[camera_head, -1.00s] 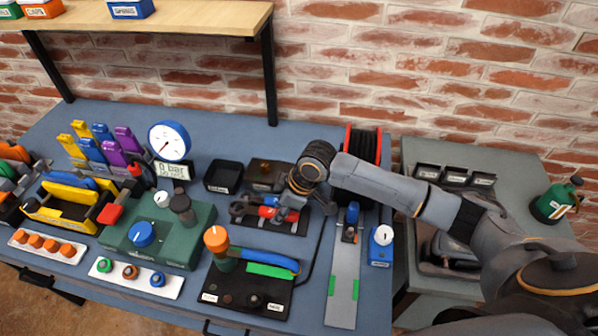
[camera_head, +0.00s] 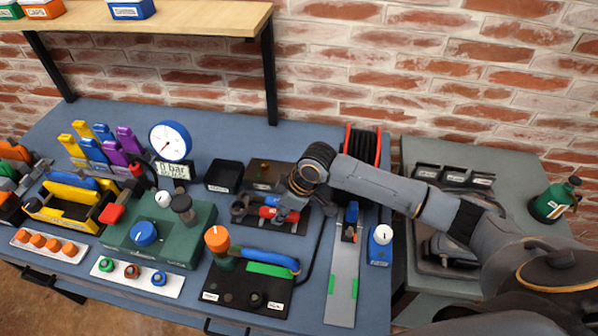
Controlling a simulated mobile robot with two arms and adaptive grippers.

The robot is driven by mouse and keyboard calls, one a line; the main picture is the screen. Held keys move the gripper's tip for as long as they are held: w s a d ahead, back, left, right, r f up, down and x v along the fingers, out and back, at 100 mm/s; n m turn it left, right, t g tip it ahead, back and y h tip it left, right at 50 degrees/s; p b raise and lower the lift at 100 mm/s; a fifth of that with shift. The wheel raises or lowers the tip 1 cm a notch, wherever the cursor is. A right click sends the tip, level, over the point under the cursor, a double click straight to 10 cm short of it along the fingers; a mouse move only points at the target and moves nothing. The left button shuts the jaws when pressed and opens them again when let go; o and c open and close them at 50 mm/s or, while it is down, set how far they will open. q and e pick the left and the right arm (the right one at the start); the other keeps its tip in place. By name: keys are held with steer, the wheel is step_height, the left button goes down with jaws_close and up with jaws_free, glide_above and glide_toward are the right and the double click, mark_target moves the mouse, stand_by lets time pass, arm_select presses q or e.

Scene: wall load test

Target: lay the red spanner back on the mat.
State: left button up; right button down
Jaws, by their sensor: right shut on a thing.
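The red spanner (camera_head: 267,212) shows as a small red piece low over the dark mat (camera_head: 293,226) in the middle of the bench. My right gripper (camera_head: 280,214) reaches in from the right and is shut on the red spanner, pointing down at the mat. The gripper hides part of the spanner, and I cannot tell whether the spanner touches the mat. A blue piece shows just behind it. My left gripper is not in view.
A dark board with an orange knob (camera_head: 217,238) and blue handle stands in front of the mat. A green box with a blue knob (camera_head: 144,233) is to the left. A grey strip (camera_head: 343,280) lies to the right.

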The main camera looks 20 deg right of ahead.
steer(key=shift+f+b, duration=0.45)
steer(key=shift+f, duration=0.6)
steer(key=shift+f, duration=0.1)
steer(key=c, duration=0.7)
jaws_free()
step_height(320, 180, up, 8)
steer(key=p, duration=0.8)
stand_by(0.8)
